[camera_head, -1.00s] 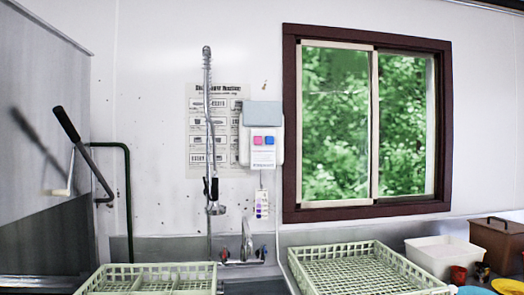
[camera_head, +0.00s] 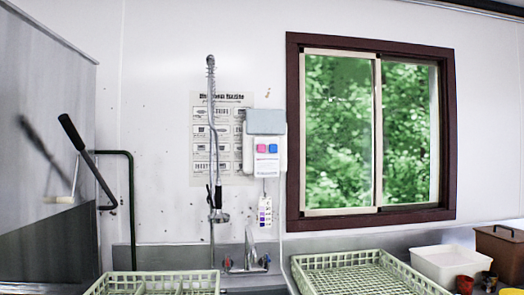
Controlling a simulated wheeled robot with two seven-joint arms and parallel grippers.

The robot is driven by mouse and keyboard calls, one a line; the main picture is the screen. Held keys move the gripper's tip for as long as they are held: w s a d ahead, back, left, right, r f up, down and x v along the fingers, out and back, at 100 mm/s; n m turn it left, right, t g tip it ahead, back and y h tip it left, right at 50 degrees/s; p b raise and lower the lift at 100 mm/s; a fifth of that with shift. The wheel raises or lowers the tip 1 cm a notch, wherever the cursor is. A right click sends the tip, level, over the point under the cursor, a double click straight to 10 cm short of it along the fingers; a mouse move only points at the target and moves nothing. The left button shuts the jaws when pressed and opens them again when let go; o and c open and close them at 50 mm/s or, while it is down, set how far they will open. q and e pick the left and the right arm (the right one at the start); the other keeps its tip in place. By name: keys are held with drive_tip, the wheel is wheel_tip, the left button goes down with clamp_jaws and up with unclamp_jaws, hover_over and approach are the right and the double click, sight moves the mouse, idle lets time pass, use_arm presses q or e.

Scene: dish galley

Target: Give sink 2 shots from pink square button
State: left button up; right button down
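The pink square button (camera_head: 261,148) sits on the front of a white wall dispenser (camera_head: 264,167) with a grey top, left of the window. A blue square button (camera_head: 273,148) is right beside it. The sink basin itself is not clearly visible; a faucet (camera_head: 248,255) with red and blue handles stands at the wall below the dispenser. Neither of my grippers shows in the head view.
A spray hose (camera_head: 211,120) hangs just left of the dispenser before a wall poster (camera_head: 232,105). Pale green racks stand at the lower left (camera_head: 155,282) and lower right (camera_head: 350,275). A white bin (camera_head: 450,264) and brown box (camera_head: 497,250) are at right.

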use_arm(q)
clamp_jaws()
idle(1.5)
